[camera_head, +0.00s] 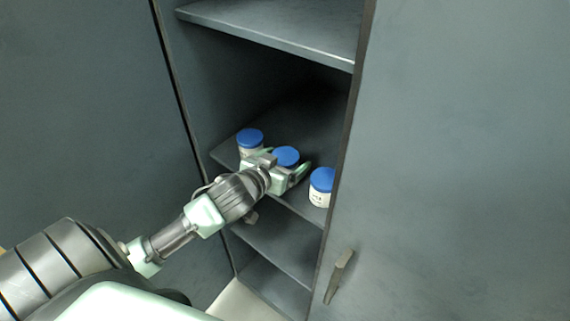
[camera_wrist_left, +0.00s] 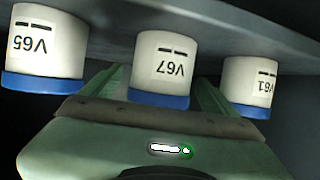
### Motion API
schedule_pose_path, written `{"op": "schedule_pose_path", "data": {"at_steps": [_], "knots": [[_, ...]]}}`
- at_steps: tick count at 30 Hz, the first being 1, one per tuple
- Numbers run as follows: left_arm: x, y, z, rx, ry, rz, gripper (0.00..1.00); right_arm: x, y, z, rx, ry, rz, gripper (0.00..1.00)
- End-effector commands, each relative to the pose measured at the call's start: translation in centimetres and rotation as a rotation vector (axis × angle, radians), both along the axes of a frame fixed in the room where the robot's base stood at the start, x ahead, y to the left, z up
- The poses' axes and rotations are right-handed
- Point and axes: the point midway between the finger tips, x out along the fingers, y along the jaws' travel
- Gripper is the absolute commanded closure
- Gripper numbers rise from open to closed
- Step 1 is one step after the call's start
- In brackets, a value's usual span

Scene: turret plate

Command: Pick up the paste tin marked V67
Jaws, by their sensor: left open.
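The tin marked V67 (camera_wrist_left: 163,67) is white with a blue lid and stands on a shelf. It shows upside down in the left wrist view, its label facing the camera. In the head view it is the middle tin (camera_head: 286,155), its lower part hidden by my gripper. My left gripper (camera_head: 288,162) is open, with one finger on each side of this tin. In the left wrist view a gap shows between the tin and the right-hand finger. My right gripper is not in view.
Similar tins marked V65 (camera_wrist_left: 42,46) and V61 (camera_wrist_left: 250,85) stand close on either side, just outside my fingers. The shelf (camera_head: 300,125) is in a grey cabinet, with another shelf (camera_head: 270,30) above. A cabinet panel with a handle (camera_head: 339,275) is at the right.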

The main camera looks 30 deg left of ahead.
Motion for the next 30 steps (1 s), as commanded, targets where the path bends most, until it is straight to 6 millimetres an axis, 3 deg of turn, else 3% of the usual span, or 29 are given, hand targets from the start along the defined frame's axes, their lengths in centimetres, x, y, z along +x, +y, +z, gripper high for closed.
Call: {"op": "schedule_pose_path", "data": {"at_steps": [1, 9, 22, 26, 30], "knots": [[0.0, 0.0, 0.0, 0.000, 0.000, 0.000, 0.17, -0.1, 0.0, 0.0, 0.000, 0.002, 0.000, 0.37], [0.0, 0.0, 0.0, 0.000, 0.000, 0.000, 0.92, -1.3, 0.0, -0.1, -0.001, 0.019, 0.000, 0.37], [0.1, 0.0, 1.3, 0.003, -0.006, 0.000, 0.92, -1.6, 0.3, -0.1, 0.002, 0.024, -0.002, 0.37], [0.1, 0.0, 3.2, 0.001, -0.008, -0.001, 0.92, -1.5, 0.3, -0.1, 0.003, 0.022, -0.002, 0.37], [0.1, 0.0, 6.7, 0.003, -0.011, -0.002, 0.92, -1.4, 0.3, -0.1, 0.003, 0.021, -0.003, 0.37]]}}
